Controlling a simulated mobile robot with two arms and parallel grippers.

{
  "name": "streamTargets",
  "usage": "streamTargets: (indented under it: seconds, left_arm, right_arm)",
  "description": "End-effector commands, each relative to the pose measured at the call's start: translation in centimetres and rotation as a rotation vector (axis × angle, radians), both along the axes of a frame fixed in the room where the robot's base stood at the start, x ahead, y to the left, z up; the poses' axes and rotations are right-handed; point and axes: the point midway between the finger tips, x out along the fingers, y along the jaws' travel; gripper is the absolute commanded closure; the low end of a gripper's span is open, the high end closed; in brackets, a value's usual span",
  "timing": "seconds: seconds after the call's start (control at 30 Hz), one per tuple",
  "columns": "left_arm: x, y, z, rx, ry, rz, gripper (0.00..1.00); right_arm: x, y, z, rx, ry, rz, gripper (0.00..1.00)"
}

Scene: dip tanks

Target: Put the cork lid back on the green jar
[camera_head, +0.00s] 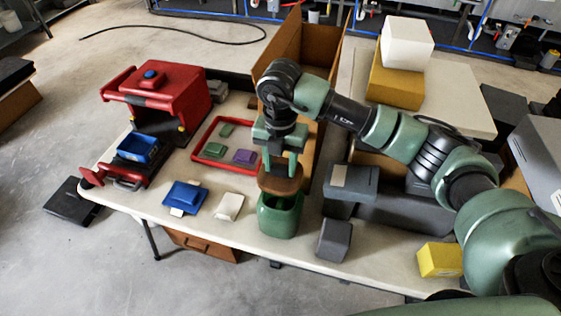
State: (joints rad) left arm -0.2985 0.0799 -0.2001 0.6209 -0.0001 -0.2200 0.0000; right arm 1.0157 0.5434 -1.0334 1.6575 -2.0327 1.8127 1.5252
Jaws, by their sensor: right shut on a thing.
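The green jar (279,219) stands near the front edge of the white table, with its dark opening showing at the top. The brown cork lid (281,181) is held by my right gripper (281,168), just above the jar's mouth and over its back part. The lid looks roughly level. The front of the jar's opening is uncovered, and I cannot tell whether the lid touches the rim. My right gripper points down and is shut on the lid, and its fingertips are partly hidden. My left gripper is not in view.
A red machine (160,95) with a blue bin (138,149) stands at the left. A red tray (208,151) holds small green and purple pieces. A blue block (184,196) and a white block (229,206) lie left of the jar. A grey block (333,240) stands close at its right.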

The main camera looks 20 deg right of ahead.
Motion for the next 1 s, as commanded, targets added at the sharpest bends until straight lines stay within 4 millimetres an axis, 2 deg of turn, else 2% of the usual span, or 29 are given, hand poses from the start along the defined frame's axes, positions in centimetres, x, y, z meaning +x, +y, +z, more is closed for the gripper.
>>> streamTargets:
  seconds: [0.63, 1.0]
  left_arm:
    - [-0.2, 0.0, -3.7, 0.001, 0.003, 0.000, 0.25]
    - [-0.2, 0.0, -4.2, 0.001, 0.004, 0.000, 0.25]
  right_arm:
    - [0.0, 0.0, -5.6, 0.000, 0.000, 0.003, 1.00]
    - [0.0, 0.0, -6.2, 0.000, 0.000, 0.004, 1.00]
